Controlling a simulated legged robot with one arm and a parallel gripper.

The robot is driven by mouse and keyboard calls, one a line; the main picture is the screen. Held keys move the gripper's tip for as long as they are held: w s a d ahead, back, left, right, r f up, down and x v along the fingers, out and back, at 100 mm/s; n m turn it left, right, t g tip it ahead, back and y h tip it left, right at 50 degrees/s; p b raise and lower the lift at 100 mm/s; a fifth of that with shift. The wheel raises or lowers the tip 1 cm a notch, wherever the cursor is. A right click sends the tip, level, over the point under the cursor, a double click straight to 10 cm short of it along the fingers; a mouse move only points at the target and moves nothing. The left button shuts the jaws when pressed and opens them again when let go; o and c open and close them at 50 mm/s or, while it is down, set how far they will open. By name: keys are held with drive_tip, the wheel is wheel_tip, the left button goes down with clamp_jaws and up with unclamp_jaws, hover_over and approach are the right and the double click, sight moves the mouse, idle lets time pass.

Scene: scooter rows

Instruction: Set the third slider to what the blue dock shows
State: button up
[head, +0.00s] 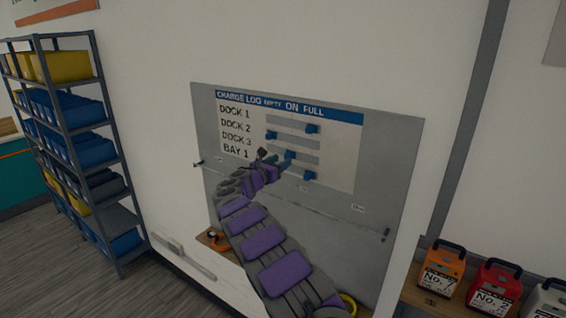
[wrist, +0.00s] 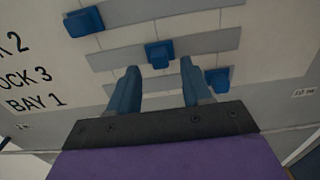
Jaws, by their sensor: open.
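The charge log board (head: 385,150) hangs on the wall, with rows DOCK 1, DOCK 2, DOCK 3 and BAY 1 under EMPTY, ON, FULL. The third slider's blue knob (wrist: 158,54) stands near the middle of its grey track (wrist: 200,42). The second knob (wrist: 84,21) is at the left; the fourth knob (wrist: 217,79) is further right. The first knob (head: 312,128) is at the right. My gripper (wrist: 160,67) is open, its fingertips just below the third knob, one toward each side; contact cannot be told. I cannot make out a blue dock.
A shelf rack (head: 75,125) with yellow and blue bins stands at the left. An orange No. 7 pack (head: 438,275) and a red No. 2 pack (head: 490,290) stand on a ledge at the lower right. A small wooden shelf (head: 212,240) sits below the board.

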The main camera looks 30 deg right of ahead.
drive_tip(key=b+v, duration=0.1)
drive_tip(key=v, duration=1.2)
drive_tip(key=shift+a+b, duration=0.35)
drive_tip(key=shift+a, duration=0.05)
drive_tip(key=shift+s+f, duration=0.15)
drive_tip(key=s+d+f+m+g+y+b, duration=0.1)
drive_tip(key=s+f+m+g+y+b, duration=0.2)
drive_tip(key=s+m, duration=0.75)
drive_tip(key=s+d+f+m+g+y+b, duration=0.15)
drive_tip(key=s+f+m+g+b, duration=0.3)
drive_tip(key=s, duration=1.25)
drive_tip(key=s+a+f+m+y+b, duration=0.3)
drive_tip(key=s+a+f+y+b, duration=0.2)
drive_tip(key=s+a+f, duration=0.5)
drive_tip(key=s+a+f+m+g+y+b, duration=0.1)
drive_tip(key=s+a+f+m+y+b, duration=0.3)
drive_tip(key=s+a, duration=1.2)
wheel_tip(320, 180, down, 6)
drive_tip(key=s+y+b, duration=0.1)
drive_tip(key=y, duration=0.2)
drive_tip(key=shift+s+a, duration=0.25)
drive_tip(key=shift+a, duration=0.1)
